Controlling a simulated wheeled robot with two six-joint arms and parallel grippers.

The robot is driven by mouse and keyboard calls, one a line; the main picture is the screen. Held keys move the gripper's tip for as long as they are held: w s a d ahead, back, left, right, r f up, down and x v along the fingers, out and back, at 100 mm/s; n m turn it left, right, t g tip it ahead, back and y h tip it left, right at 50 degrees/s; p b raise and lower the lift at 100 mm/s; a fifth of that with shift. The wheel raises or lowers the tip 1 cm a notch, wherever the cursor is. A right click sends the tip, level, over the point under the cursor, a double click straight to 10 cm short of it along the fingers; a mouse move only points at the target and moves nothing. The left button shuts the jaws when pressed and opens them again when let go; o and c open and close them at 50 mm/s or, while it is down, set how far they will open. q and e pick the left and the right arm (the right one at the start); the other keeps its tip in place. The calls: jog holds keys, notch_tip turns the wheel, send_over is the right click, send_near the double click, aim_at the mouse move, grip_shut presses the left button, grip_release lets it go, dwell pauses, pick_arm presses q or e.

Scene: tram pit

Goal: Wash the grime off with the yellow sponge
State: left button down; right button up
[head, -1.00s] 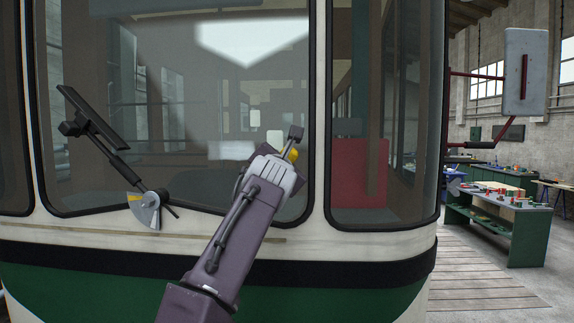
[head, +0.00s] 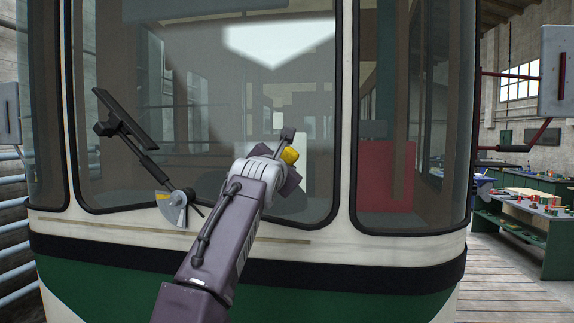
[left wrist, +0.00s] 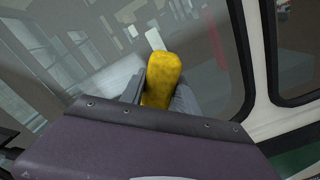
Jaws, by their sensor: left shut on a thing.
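The yellow sponge (head: 289,155) is held in my left gripper (head: 284,152) in front of the lower right part of the tram's windscreen (head: 225,110). In the left wrist view the sponge (left wrist: 163,80) sits between the two grey fingers, its far end toward the glass. I cannot tell whether it touches the glass. The windscreen looks dull and hazy, with a bright patch high up; I cannot tell grime from reflection. A thin brownish streak (head: 200,235) runs along the cream band under the windscreen. My right gripper is not in view.
A wiper-like black arm (head: 128,130) stands out at the windscreen's left, with a fan-shaped piece (head: 173,208) at its foot. A mirror (head: 557,70) on red brackets juts out at the right. A green workbench (head: 530,225) stands behind, right of the tram.

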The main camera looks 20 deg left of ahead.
pick_arm(q)
jog(key=shift+s+a, duration=0.15)
jog(key=shift+a, duration=0.45)
jog(key=shift+s+a, duration=0.15)
jog(key=shift+a, duration=0.45)
jog(key=shift+s+a, duration=0.1)
jog(key=shift+a, duration=0.35)
jog(key=shift+s+a+r+p, duration=0.2)
jog(key=shift+a+r+p, duration=0.35)
jog(key=shift+a+p, duration=0.2)
jog(key=shift+s+a+r+p, duration=0.15)
jog(key=shift+a+r+p, duration=0.4)
jog(key=shift+a+p, duration=0.15)
